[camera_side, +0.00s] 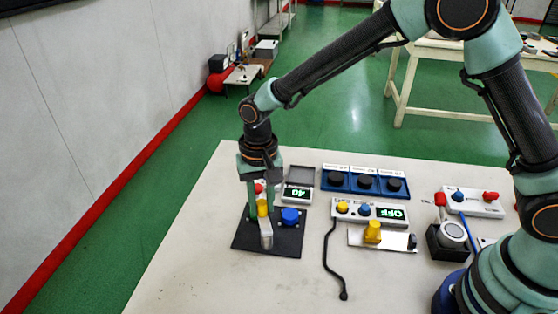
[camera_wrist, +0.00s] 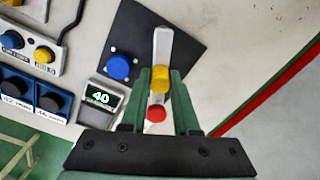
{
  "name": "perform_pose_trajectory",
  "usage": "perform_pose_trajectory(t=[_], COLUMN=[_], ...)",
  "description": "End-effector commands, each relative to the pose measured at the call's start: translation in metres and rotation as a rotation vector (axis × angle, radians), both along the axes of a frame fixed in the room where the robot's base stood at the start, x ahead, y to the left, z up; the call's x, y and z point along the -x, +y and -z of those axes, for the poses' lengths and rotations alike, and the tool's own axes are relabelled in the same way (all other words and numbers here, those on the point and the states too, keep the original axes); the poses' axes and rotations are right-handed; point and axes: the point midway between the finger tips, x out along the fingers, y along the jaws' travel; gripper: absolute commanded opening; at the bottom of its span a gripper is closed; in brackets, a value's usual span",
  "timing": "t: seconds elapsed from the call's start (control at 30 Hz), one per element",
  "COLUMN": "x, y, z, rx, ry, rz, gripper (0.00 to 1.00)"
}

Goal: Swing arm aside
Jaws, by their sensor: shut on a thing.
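A black plate (camera_side: 285,240) carries a silver metal arm (camera_side: 266,238) with a yellow grip (camera_side: 263,208) and a red knob (camera_side: 259,188). In the wrist view the silver arm (camera_wrist: 162,48) runs away from me, with the yellow grip (camera_wrist: 160,79) and the red knob (camera_wrist: 156,114) in line. My gripper (camera_side: 262,212) points down over the plate, its green fingers on either side of the yellow grip, shut on it. A blue knob (camera_side: 290,216) stands on the plate beside the silver arm. My fingers partly hide the yellow grip.
A display reading 40 (camera_side: 297,194) stands behind the plate. The table's front left is clear.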

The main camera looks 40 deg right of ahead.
Motion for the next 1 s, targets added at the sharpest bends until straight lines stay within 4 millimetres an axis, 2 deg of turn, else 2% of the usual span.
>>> perform_pose_trajectory(t=[0.27,0.47,1.0], x=[0.0,0.001,0.013], y=[-0.001,-0.004,-0.018], z=[-0.002,-0.002,-0.002], rx=[0.0,-0.001,-0.001], ry=[0.0,-0.001,-0.002], rz=[0.017,0.095,0.566], gripper=[0.0,0.0,0.0])
